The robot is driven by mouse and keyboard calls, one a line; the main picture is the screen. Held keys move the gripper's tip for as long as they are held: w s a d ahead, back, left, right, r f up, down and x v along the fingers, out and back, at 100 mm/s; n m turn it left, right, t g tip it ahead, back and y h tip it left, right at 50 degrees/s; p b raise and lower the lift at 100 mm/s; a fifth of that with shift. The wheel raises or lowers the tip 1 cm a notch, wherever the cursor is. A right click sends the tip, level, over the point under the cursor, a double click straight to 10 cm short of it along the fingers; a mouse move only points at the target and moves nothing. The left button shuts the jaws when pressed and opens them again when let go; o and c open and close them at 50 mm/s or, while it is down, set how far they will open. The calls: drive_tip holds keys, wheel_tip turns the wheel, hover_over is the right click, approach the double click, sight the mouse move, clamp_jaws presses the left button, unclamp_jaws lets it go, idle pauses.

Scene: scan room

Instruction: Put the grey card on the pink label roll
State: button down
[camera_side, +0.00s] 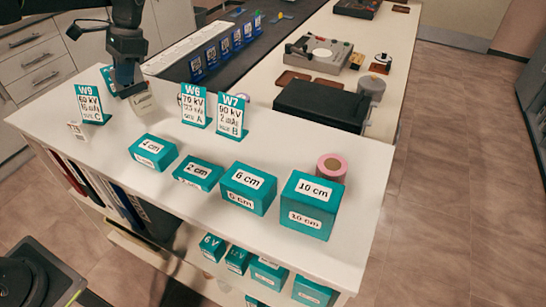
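The pink label roll (331,167) lies on the white counter at the right, just behind the 10 cm block, with its core hole facing up. My gripper (128,88) is at the upper left, pointing down close to the counter, left of the W6 sign. A small greyish piece with a pale label (144,104) is right at its fingertips; it may be the grey card, but I cannot tell for sure. The fingers are dark and small, so I cannot tell whether they are open or shut on it. My gripper is far left of the roll.
Teal blocks marked 3 cm (153,152), 2 cm (197,173), 6 cm (249,188) and 10 cm (311,204) line the front. Upright signs W9 (90,104), W6 (194,106) and W7 (231,116) stand behind. A black box (322,105) lies behind the roll.

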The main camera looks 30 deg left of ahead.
drive_tip(key=w+d+n+h, duration=0.3)
drive_tip(key=w+d+n, duration=0.2)
drive_tip(key=d+n, duration=0.25)
drive_tip(key=n+t+h, duration=0.3)
drive_tip(key=n+t, duration=0.3)
drive_tip(key=n, duration=1.3)
hover_over(346, 165)
drive_tip(key=a, duration=0.2)
drive_tip(key=f, duration=0.3)
drive_tip(key=shift+s+f, duration=0.4)
drive_tip(key=shift+f, duration=2.05)
drive_tip(key=shift+f, duration=0.15)
drive_tip(key=c, duration=1.3)
unclamp_jaws()
drive_tip(key=shift+c, duration=0.2)
